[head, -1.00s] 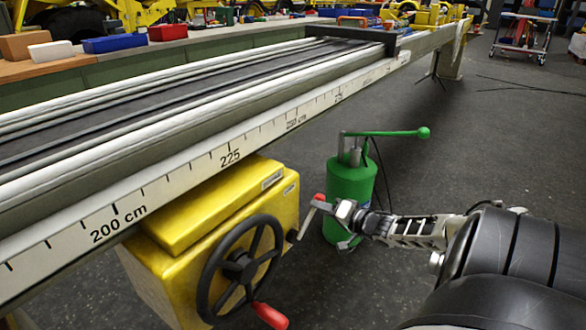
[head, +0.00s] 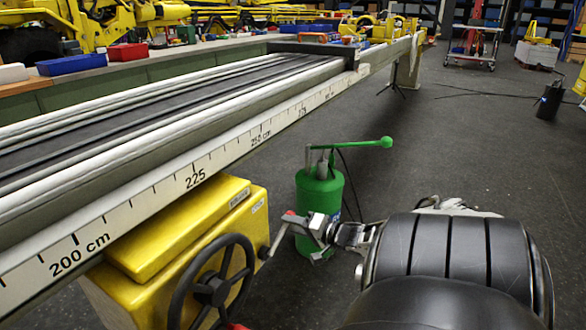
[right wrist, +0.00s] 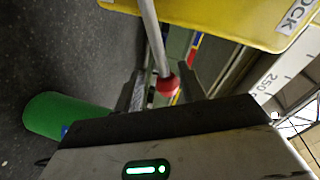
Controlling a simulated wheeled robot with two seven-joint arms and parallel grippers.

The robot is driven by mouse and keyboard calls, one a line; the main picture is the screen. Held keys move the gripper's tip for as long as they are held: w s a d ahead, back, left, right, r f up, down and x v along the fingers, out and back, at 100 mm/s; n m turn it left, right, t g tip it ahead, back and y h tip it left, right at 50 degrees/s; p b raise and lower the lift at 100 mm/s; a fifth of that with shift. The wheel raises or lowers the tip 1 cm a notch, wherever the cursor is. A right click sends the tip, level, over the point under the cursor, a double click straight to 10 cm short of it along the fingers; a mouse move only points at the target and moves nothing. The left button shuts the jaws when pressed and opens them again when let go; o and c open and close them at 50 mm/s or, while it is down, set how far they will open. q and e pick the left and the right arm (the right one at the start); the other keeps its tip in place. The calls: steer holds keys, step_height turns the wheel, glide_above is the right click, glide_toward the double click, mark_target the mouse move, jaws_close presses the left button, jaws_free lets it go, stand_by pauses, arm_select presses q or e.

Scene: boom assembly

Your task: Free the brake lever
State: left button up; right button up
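The brake lever (head: 275,238) is a thin metal rod with a red knob on the side of the yellow box (head: 150,235). My right gripper (head: 302,220) is at the knob end of the lever. In the right wrist view the rod (right wrist: 153,40) runs down to the red knob (right wrist: 167,84), which lies between the two fingers of the right gripper (right wrist: 165,92). Gaps show on both sides of the knob, so the fingers look open around it. My left gripper is not in view.
A black handwheel (head: 212,290) is on the front of the yellow box. A green hand pump (head: 320,205) stands on the floor just behind my right gripper. The long scaled rail (head: 130,222) runs above the box. Open floor (head: 460,150) lies to the right.

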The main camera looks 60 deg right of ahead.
steer(key=shift+r, duration=0.25)
arm_select(q)
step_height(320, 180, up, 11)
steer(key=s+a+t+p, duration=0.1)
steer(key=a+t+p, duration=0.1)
steer(key=p, duration=0.4)
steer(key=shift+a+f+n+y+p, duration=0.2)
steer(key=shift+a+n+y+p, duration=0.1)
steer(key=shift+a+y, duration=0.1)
arm_select(e)
steer(key=v, duration=1.5)
steer(key=shift+s, duration=0.4)
